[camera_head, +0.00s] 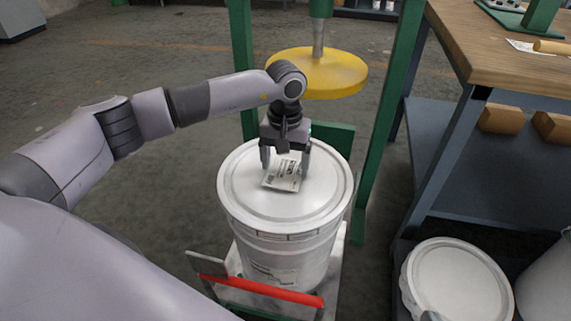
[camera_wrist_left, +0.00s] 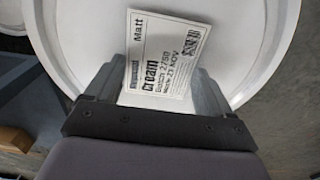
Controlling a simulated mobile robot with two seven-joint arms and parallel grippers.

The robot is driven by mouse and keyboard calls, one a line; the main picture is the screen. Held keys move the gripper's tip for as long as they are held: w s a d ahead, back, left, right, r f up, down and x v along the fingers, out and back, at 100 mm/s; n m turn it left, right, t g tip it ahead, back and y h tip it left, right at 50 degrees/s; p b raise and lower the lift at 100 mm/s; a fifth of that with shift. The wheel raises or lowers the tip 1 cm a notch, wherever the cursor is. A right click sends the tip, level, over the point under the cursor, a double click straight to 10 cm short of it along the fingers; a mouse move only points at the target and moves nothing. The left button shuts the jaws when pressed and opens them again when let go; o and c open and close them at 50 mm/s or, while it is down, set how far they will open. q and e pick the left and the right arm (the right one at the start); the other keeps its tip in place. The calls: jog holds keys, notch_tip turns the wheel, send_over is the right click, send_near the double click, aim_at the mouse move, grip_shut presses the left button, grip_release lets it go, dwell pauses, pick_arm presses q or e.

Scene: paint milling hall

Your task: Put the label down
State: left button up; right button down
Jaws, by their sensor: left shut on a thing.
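The label (camera_head: 283,175) is a small white card with black print, over the lid of a white bucket (camera_head: 243,205). In the left wrist view the label (camera_wrist_left: 160,55) reads "Matt" and "Cream". My left gripper (camera_head: 285,165) points down at the lid and is shut on the label, with a finger on either side of it. The label's lower end lies between the fingers in the left wrist view. I cannot tell whether the label touches the lid (camera_wrist_left: 85,60). My right gripper is in neither view.
A yellow disc (camera_head: 335,75) on a green frame (camera_head: 378,110) hangs just behind the bucket. The bucket stands on a platform with a red bar (camera_head: 265,290) in front. A wooden-topped bench (camera_head: 500,55) and another white bucket (camera_head: 455,280) are at the right.

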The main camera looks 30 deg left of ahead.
aim_at(286, 170)
pick_arm(q)
jog(key=shift+f, duration=0.15)
pick_arm(e)
jog(key=shift+r, duration=0.1)
pick_arm(q)
jog(key=shift+f, duration=0.1)
pick_arm(e)
jog(key=shift+w+a, duration=0.1)
pick_arm(q)
jog(key=o, duration=0.8)
jog(key=shift+o, duration=0.2)
pick_arm(e)
jog(key=shift+w+r, duration=0.1)
jog(key=shift+r, duration=0.1)
pick_arm(q)
jog(key=shift+r, duration=0.4)
notch_tip(286, 170, up, 12)
jog(key=p, duration=0.3)
jog(key=shift+f, duration=0.25)
pick_arm(e)
jog(key=d, duration=0.1)
jog(key=s+d+h, duration=0.1)
jog(key=d, duration=0.1)
jog(key=shift+r+n+h, duration=0.2)
jog(key=shift+n+h, duration=0.1)
